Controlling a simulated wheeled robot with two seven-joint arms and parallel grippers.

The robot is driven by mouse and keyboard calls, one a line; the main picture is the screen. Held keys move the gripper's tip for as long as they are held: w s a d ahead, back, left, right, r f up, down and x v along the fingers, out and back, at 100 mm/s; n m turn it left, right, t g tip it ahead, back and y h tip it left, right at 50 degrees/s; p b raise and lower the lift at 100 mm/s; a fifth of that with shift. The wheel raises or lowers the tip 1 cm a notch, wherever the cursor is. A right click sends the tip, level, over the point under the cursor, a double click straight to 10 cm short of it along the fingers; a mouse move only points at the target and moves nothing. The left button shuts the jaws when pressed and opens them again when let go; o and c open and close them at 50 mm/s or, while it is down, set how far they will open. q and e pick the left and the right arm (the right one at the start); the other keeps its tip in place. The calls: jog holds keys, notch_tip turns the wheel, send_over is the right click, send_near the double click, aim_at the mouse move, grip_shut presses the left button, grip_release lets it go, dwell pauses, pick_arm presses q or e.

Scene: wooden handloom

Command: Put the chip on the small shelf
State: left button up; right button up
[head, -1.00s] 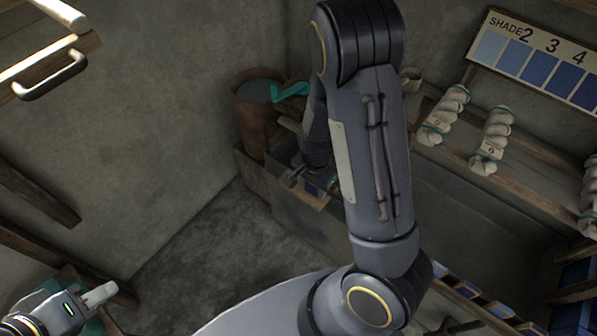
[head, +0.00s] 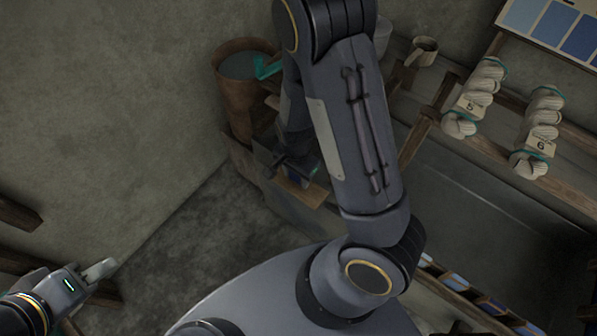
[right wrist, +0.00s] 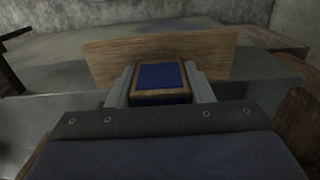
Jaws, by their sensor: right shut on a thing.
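The chip (right wrist: 160,78) is a dark blue piece with a brown wooden border, in the right wrist view. My right gripper (right wrist: 160,88) is shut on it, one pale finger on each side. Just beyond the chip is a light wooden board (right wrist: 210,57), which looks like the small shelf. The board also shows in the head view (head: 304,194), under my right gripper (head: 293,172). I cannot tell whether the chip touches it. My left gripper (head: 98,271) is at the lower left, far from the board; its finger gap is unclear.
A brown bucket (head: 236,90) with a teal thing at its rim stands in the corner behind my right arm. A grey trough (head: 470,215) lies to the right. Pale yarn skeins (head: 477,98) hang on a wooden rail above it.

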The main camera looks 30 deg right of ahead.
jog(key=shift+a+r, duration=0.15)
jog(key=shift+a, duration=0.05)
jog(key=o, duration=0.9)
jog(key=shift+o, duration=0.2)
